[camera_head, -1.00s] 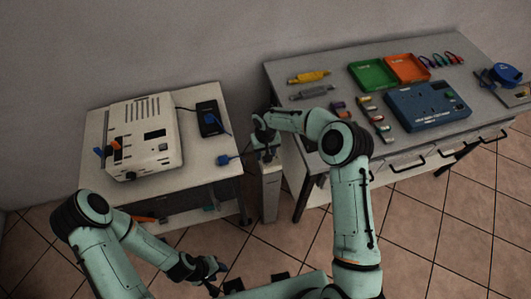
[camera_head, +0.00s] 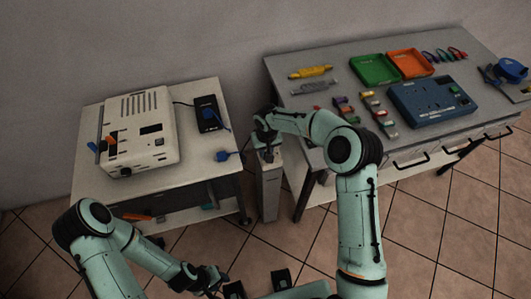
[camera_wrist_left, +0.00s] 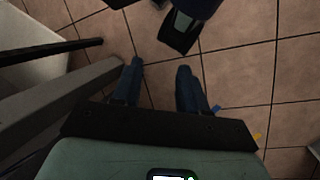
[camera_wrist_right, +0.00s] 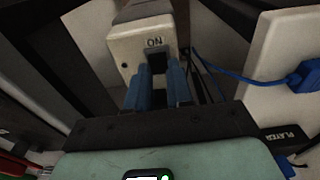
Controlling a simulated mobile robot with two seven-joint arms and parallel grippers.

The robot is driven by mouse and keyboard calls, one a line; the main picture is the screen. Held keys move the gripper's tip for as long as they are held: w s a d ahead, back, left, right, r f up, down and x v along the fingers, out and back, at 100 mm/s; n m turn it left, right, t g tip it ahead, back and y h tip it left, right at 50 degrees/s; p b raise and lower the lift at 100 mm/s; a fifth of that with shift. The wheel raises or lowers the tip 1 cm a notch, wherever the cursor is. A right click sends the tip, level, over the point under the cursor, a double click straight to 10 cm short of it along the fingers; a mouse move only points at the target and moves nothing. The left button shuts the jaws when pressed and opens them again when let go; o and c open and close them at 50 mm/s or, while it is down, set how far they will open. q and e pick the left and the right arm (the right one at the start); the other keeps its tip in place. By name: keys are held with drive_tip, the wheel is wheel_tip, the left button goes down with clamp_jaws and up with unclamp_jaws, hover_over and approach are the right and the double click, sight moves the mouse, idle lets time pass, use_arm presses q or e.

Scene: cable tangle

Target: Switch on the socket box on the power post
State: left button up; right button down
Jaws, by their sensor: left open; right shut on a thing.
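The power post (camera_head: 269,190) is a slim white post standing between the two tables. The socket box (camera_wrist_right: 143,38) is at its top, a pale box with a dark switch (camera_wrist_right: 156,60) under the letters ON in the right wrist view. My right gripper (camera_head: 268,155) is at the top of the post. In the right wrist view, its blue fingers (camera_wrist_right: 158,82) are at the box face, one on each side of the switch, whose lower part they hide. My left gripper (camera_head: 215,281) is open and empty, low over the floor; its spread fingers show in the left wrist view (camera_wrist_left: 160,75).
The left table (camera_head: 92,181) holds a white appliance (camera_head: 152,105), a black power strip (camera_head: 207,114) and a blue plug (camera_head: 224,155). The right bench (camera_head: 330,104) holds green (camera_head: 373,69) and orange (camera_head: 410,62) trays and a blue socket unit (camera_head: 432,103). The gap around the post is narrow.

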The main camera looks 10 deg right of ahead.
drive_tip(key=t+b, duration=0.1)
drive_tip(key=b, duration=0.3)
drive_tip(key=t+b, duration=0.1)
drive_tip(key=b, duration=0.2)
drive_tip(key=shift+s+f+b, duration=0.25)
drive_tip(key=shift+s+b, duration=0.15)
drive_tip(key=shift+r+t+b, duration=0.15)
drive_tip(key=shift+t+b, duration=0.15)
drive_tip(key=shift+b, duration=0.2)
use_arm(q)
wheel_tip(320, 180, down, 10)
drive_tip(key=s, duration=0.2)
use_arm(e)
drive_tip(key=shift+r, duration=0.1)
drive_tip(key=c, duration=1)
unclamp_jaws()
drive_tip(key=shift+r, duration=0.1)
use_arm(q)
drive_tip(key=shift+s+r+p, duration=0.2)
drive_tip(key=shift+r+p, duration=0.35)
drive_tip(key=shift+p, duration=0.1)
use_arm(e)
drive_tip(key=v, duration=1.3)
drive_tip(key=shift+s+d, duration=0.1)
drive_tip(key=shift+s, duration=0.05)
